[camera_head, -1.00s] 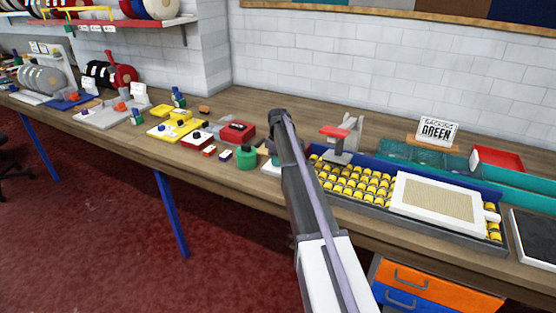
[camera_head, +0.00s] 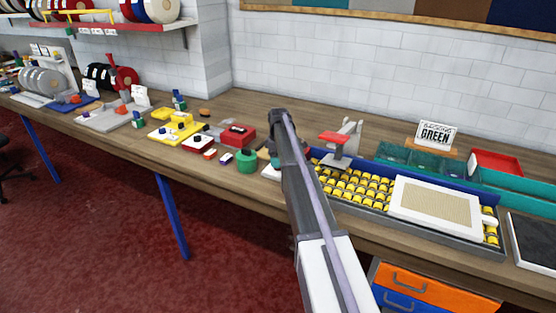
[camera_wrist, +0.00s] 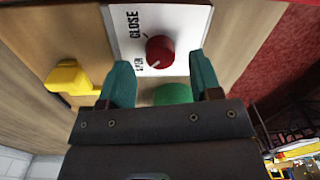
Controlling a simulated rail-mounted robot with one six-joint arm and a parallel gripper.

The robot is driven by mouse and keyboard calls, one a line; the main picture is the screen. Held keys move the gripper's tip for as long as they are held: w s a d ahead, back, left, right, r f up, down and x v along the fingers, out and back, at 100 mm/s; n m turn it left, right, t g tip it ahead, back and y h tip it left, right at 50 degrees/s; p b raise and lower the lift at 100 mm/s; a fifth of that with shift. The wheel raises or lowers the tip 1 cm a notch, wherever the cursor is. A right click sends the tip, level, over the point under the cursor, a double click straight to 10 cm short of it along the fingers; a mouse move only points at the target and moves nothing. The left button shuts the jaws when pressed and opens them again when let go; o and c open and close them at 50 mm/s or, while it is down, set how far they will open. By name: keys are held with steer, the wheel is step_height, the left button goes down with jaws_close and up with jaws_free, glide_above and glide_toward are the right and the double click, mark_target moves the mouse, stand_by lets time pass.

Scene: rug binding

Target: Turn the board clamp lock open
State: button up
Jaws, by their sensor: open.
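In the wrist view a round red knob (camera_wrist: 160,50) sits on a white plate (camera_wrist: 185,18) printed with the words CLOSE and OPEN. A small pale mark shows at the knob's lower left edge, on the side of the word OPEN. My gripper (camera_wrist: 160,65) is open, with one teal finger on each side of the knob, slightly short of it in the picture. The fingers look apart from the knob, and nothing is held. In the head view my arm hides the gripper and the knob.
A yellow block (camera_wrist: 68,80) lies left of the plate, and a green round piece (camera_wrist: 172,93) shows between the fingers. In the head view a red-topped fixture (camera_head: 335,137), a tray of yellow pieces (camera_head: 345,183) and a framed beige panel (camera_head: 437,207) stand right of my arm.

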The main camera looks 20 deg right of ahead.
step_height(320, 180, up, 9)
steer(key=p, duration=0.7)
steer(key=shift+w+d, duration=0.15)
steer(key=shift+f, duration=0.1)
steer(key=s+a+m, duration=0.3)
steer(key=s+a, duration=0.5)
steer(key=s, duration=0.4)
steer(key=s+a+m, duration=0.3)
steer(key=s+a, duration=0.5)
steer(key=s, duration=0.5)
steer(key=s+a+m, duration=0.4)
steer(key=s+a, duration=0.4)
steer(key=s, duration=0.4)
steer(key=shift+s, duration=0.25)
